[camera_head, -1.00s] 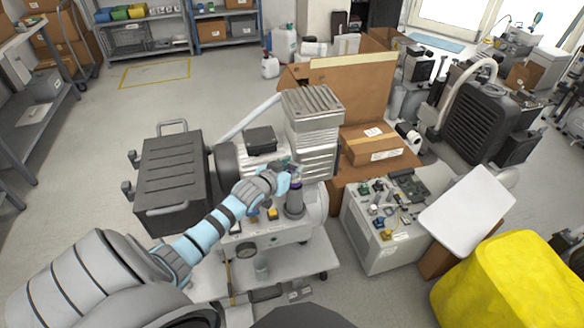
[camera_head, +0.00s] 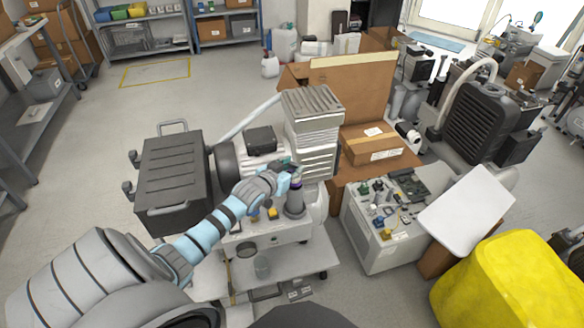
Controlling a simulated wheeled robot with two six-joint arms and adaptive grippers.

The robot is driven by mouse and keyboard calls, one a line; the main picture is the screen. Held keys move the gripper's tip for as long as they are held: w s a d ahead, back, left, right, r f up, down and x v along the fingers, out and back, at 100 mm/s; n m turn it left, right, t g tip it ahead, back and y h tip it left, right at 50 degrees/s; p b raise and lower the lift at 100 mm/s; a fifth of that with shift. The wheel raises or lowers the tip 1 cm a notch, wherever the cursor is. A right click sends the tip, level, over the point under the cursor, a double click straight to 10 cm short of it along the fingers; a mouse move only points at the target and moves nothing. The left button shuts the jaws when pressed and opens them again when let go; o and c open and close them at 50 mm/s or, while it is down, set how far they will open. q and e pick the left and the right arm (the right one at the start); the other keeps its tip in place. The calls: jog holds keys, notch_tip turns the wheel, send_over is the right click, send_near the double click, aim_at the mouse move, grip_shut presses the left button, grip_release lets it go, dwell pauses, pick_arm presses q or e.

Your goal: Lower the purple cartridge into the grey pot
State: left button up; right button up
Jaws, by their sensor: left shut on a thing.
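The grey pot (camera_head: 295,207) stands upright on the compressor's base plate, right of the yellow part. The purple cartridge (camera_head: 296,184) shows as a small purple band just above the pot's mouth, in line with it. Whether its lower end is inside the pot is too small to tell. My left gripper (camera_head: 291,176) comes in from the left and is shut on the cartridge's upper part, covering most of it. My right gripper is not in view.
The compressor's silver cylinder block (camera_head: 313,130) rises close behind the gripper, and a dark grey box (camera_head: 172,180) stands at the left. A small yellow part (camera_head: 272,213) sits beside the pot. A grey cabinet (camera_head: 380,250) with loose fittings and a yellow cover (camera_head: 505,285) are at the right.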

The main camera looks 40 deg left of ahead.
aim_at(292, 183)
pick_arm(q)
jog(key=shift+f, duration=0.1)
jog(key=shift+f+b, duration=2.5)
jog(key=shift+f, duration=0.7)
jog(key=o, duration=1.2)
jog(key=shift+o, duration=0.2)
jog(key=v, duration=1.2)
